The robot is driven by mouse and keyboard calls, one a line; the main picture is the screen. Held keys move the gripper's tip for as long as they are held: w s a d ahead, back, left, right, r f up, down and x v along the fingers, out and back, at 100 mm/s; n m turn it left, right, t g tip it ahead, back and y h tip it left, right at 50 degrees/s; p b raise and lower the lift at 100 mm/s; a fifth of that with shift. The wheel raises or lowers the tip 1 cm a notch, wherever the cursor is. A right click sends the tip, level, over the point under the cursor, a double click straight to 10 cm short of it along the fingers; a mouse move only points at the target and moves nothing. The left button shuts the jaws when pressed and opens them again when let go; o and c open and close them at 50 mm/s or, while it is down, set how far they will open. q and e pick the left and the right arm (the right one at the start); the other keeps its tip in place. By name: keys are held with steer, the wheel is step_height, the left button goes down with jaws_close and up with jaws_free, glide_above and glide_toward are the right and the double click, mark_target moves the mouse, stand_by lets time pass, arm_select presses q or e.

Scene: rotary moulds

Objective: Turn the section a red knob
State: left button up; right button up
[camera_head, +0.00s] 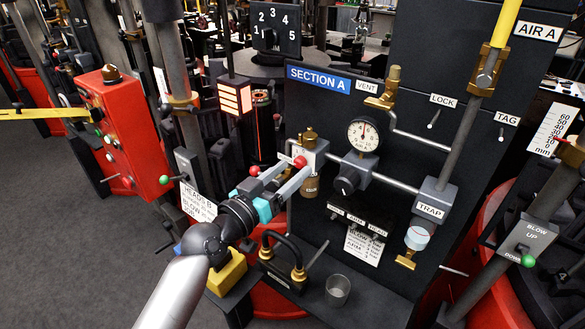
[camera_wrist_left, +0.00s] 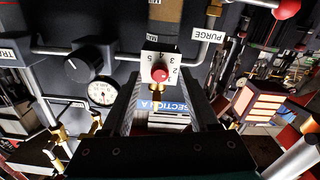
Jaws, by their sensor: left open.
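The red knob (camera_head: 299,161) of section A is a small ball on the front of a pale block with numbers, mounted on the black panel. In the left wrist view the knob (camera_wrist_left: 159,74) shows beyond the fingers, in the gap between them, a little left of its middle. My left gripper (camera_head: 296,169) is open, with its two grey fingers pointing at the block and their tips close to the knob. I cannot tell whether a finger touches it. The blue SECTION A sign (camera_head: 318,81) is above. My right gripper is not in view.
A pressure gauge (camera_head: 363,134) and a black dial (camera_head: 347,179) sit right of the knob, along a grey pipe. Another red ball (camera_head: 254,171) is just left of the fingers. A black hose (camera_head: 284,240) and a grey cup (camera_head: 338,290) are below on a ledge.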

arm_select(q)
steer(key=shift+w+d, duration=0.35)
steer(key=shift+w, duration=0.15)
steer(key=shift+c, duration=0.3)
jaws_close()
